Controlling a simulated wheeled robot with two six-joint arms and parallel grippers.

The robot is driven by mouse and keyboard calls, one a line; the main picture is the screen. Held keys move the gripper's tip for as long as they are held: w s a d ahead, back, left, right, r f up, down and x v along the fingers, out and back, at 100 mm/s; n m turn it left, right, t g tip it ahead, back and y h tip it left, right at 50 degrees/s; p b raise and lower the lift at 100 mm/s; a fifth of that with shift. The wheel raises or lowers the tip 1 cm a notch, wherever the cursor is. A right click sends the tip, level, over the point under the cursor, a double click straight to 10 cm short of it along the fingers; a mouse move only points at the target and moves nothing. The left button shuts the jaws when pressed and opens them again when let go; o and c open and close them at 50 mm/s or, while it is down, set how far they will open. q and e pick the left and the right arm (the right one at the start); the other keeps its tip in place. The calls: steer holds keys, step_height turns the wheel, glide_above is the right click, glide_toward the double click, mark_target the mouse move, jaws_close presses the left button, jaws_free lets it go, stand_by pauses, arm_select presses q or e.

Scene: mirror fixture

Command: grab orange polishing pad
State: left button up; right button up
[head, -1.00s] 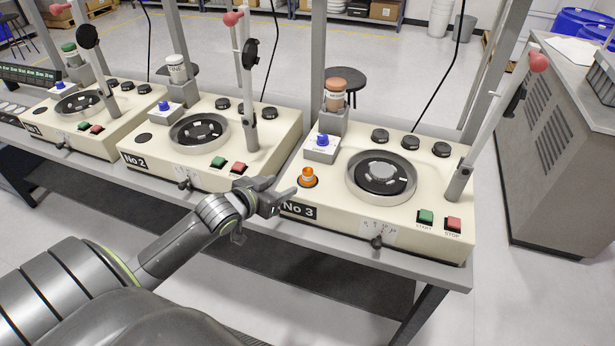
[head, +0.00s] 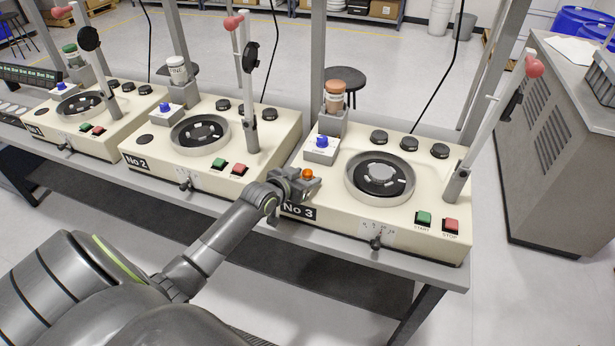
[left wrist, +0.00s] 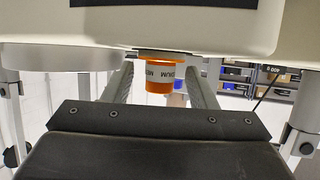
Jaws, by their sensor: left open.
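The orange polishing pad (head: 307,174) stands at the front left corner of the No 3 machine (head: 400,228); only its orange top shows in the head view. My left gripper (head: 302,183) is open around it, low over the machine top. In the left wrist view, which looks upside down, the orange pad (left wrist: 165,74) with a white MEDIUM label sits between the two fingers (left wrist: 162,84). Gaps show on both sides of it, and I cannot tell of any contact. My right gripper is in neither view.
A blue knob (head: 321,142) on a pale block stands just behind the pad. The round polishing plate (head: 379,178) lies to the right, with a tall lever (head: 490,135) beyond it. The No 2 machine (head: 255,160) is to the left.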

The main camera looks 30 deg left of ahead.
arm_select(q)
steer(key=shift+x, duration=0.8)
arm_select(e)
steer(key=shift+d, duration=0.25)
arm_select(q)
steer(key=shift+s, duration=0.1)
jaws_close()
